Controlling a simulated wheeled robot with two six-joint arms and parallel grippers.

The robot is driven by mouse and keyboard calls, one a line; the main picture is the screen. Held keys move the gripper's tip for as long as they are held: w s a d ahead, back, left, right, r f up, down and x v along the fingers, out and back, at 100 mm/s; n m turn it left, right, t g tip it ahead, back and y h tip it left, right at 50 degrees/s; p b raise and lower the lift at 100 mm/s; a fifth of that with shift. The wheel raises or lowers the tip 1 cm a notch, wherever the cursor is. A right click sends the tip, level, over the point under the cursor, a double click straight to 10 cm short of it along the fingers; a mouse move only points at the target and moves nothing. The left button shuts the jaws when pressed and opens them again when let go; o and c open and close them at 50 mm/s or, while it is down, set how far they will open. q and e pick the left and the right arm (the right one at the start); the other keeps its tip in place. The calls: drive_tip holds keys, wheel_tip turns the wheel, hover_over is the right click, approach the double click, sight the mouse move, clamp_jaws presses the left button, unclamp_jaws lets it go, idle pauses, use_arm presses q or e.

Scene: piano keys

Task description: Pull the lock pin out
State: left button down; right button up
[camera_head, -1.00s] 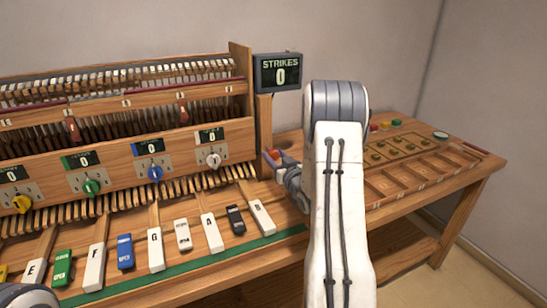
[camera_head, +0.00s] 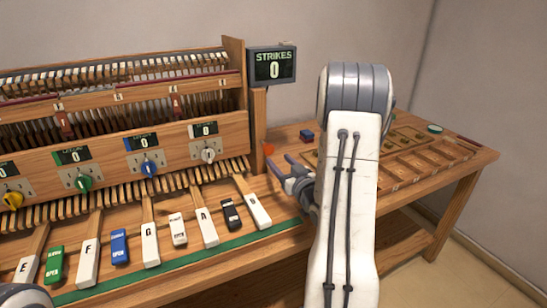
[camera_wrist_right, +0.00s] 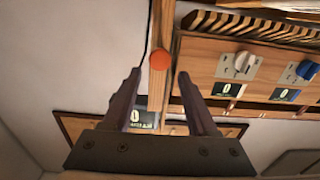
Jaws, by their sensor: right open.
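An orange-red round knob (camera_head: 268,149), which looks like the lock pin's head, shows beside the wooden post at the right end of the piano case. In the right wrist view the knob (camera_wrist_right: 159,61) sits against a wooden strip, centred beyond the fingertips. My right gripper (camera_head: 278,161) is open and empty, its fingers pointing toward the knob with a gap between. In the wrist view its fingers (camera_wrist_right: 160,76) stand either side of the knob's line. The pin's shaft is hidden. Only a white piece of my left arm shows at the lower left corner.
The strikes display (camera_head: 273,66) stands above the post. Labelled keys (camera_head: 208,228) and coloured dials (camera_head: 149,169) lie left of my right gripper. A blue block (camera_head: 306,135) and a compartmented wooden tray (camera_head: 432,163) are on the bench to the right.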

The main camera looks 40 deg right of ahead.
drive_tip(key=shift+v, duration=1.25)
drive_tip(key=shift+w, duration=0.1)
drive_tip(key=w+a+n+g+y+p, duration=0.1)
drive_tip(key=a, duration=0.4)
drive_tip(key=w+a+n+g+y+p, duration=0.1)
drive_tip(key=w+a+g, duration=0.1)
drive_tip(key=a, duration=0.3)
drive_tip(key=w+a+n+g+y+p, duration=0.1)
drive_tip(key=w+a+g+p, duration=0.1)
drive_tip(key=a, duration=0.4)
drive_tip(key=shift+w+r+n+y, duration=0.15)
drive_tip(key=shift+r+n+y, duration=0.15)
drive_tip(key=shift+r+y, duration=0.1)
drive_tip(key=s+a+r+n+g+y+p, duration=0.15)
drive_tip(key=s+a+g, duration=0.25)
drive_tip(key=s+a, duration=0.45)
drive_tip(key=s+a+r+n+g+y+p, duration=0.15)
drive_tip(key=s+a+g+p, duration=0.35)
drive_tip(key=a, duration=0.7)
drive_tip(key=s+a+r+n+g, duration=0.1)
drive_tip(key=s, duration=0.7)
drive_tip(key=s+a+r+n+g+h, duration=0.1)
drive_tip(key=s+a+n+g, duration=0.1)
drive_tip(key=s, duration=0.6)
drive_tip(key=shift+a+r+n, duration=0.2)
drive_tip(key=shift+r+n, duration=0.1)
drive_tip(key=shift+r, duration=0.05)
